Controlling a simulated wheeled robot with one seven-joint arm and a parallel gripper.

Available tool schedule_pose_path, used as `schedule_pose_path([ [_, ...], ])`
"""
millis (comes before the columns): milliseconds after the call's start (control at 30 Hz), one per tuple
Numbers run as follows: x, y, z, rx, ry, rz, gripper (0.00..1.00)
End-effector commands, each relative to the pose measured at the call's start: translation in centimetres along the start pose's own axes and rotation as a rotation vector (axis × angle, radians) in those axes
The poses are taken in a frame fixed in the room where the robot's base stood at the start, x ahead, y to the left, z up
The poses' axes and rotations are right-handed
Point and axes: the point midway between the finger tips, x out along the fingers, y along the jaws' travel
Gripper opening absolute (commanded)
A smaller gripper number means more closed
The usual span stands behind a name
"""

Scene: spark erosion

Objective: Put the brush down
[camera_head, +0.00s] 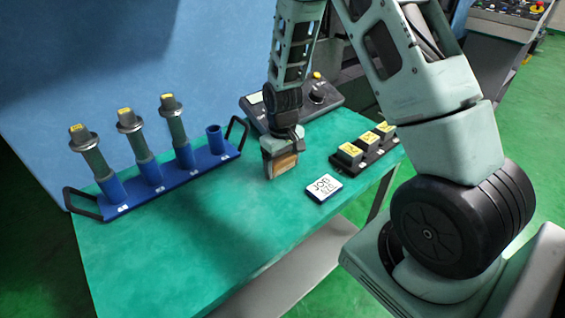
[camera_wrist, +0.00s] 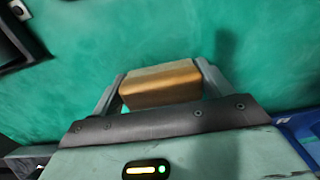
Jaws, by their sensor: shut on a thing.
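My gripper (camera_head: 281,166) points down over the green table top (camera_head: 180,245), left of the white job card. It is shut on a wooden block-shaped thing, likely the brush (camera_head: 284,165), whose tan body shows between the fingers. In the wrist view the brush (camera_wrist: 160,85) sits crosswise between the two grey fingers of my gripper (camera_wrist: 160,88). No bristles can be made out. I cannot tell whether the brush touches the table.
A blue rack (camera_head: 160,186) with several cylindrical holders stands at the left, three of them filled with capped tools. A white job card (camera_head: 323,187) and a black tray (camera_head: 366,155) with yellow-marked blocks lie at the right. A black control box (camera_head: 318,98) stands behind. The front table is clear.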

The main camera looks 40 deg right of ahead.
Motion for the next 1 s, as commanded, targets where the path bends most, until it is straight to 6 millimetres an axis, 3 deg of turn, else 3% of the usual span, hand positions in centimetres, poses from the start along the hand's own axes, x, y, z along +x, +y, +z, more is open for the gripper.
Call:
schedule_pose_path([
  [100, 0.4, 0.0, 0.0, 0.000, 0.000, 0.000, 0.57],
  [133, 0.3, 0.0, 0.0, 0.000, 0.000, 0.000, 0.83],
  [200, 0.3, 0.0, 0.0, 0.000, 0.000, 0.000, 1.00],
  [633, -0.7, 0.0, -0.1, 0.000, 0.003, 0.000, 1.00],
  [767, -2.7, 0.0, -0.1, 0.000, 0.006, 0.001, 1.00],
  [1000, -7.8, 0.0, -0.1, 0.000, 0.006, 0.001, 1.00],
])
